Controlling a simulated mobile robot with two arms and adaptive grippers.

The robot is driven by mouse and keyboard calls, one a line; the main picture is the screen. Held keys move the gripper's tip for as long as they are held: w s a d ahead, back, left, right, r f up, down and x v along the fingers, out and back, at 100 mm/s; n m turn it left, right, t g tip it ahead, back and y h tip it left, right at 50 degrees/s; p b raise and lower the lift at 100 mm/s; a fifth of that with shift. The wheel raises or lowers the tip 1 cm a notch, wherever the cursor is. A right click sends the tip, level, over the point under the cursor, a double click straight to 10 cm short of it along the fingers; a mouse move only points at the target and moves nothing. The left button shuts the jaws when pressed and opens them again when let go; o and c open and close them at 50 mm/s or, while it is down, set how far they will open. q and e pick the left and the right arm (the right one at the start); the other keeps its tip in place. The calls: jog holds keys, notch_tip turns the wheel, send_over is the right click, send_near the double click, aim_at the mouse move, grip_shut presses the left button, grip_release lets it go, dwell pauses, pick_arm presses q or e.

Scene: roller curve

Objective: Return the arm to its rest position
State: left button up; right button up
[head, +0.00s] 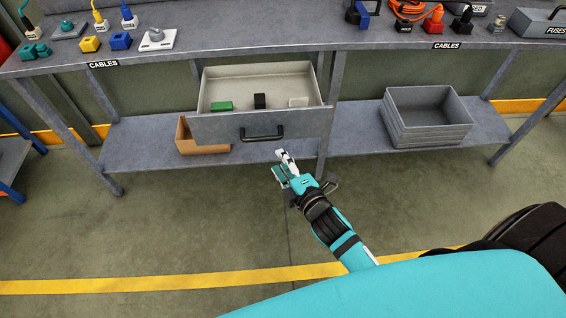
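My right arm reaches up from the lower right. My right gripper (286,166) is in front of and below the open drawer, above the green floor and apart from the drawer handle. A white piece with black marks and a teal-green piece show at its tip. I cannot tell whether these are its fingers or something held, nor whether it is open or shut. My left gripper is not in view.
The grey workbench (235,42) has an open drawer (262,128) with small green, black and whitish blocks inside. A brown box (203,149) and stacked grey trays (430,130) sit on its lower shelf. Plugs and cables are on top. The floor before it is clear.

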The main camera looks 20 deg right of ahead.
jog(key=s+d+f+m+g+h, duration=0.1)
jog(key=s+f+m+g, duration=0.4)
jog(key=f, duration=1)
jog(key=s+d+f+m+g, duration=0.1)
jog(key=s+f+m+g, duration=0.15)
jog(key=s+f, duration=0.85)
jog(key=s+d+f+m+g, duration=0.2)
jog(key=s+f+m+g, duration=0.1)
jog(key=s+f, duration=0.6)
jog(key=s+d+f+m+g+h, duration=0.1)
jog(key=s+f+m+g, duration=0.3)
jog(key=s+f, duration=0.6)
jog(key=s+d+m, duration=0.1)
jog(key=s, duration=0.4)
jog(key=shift+s+d, duration=0.15)
jog(key=shift+s, duration=0.15)
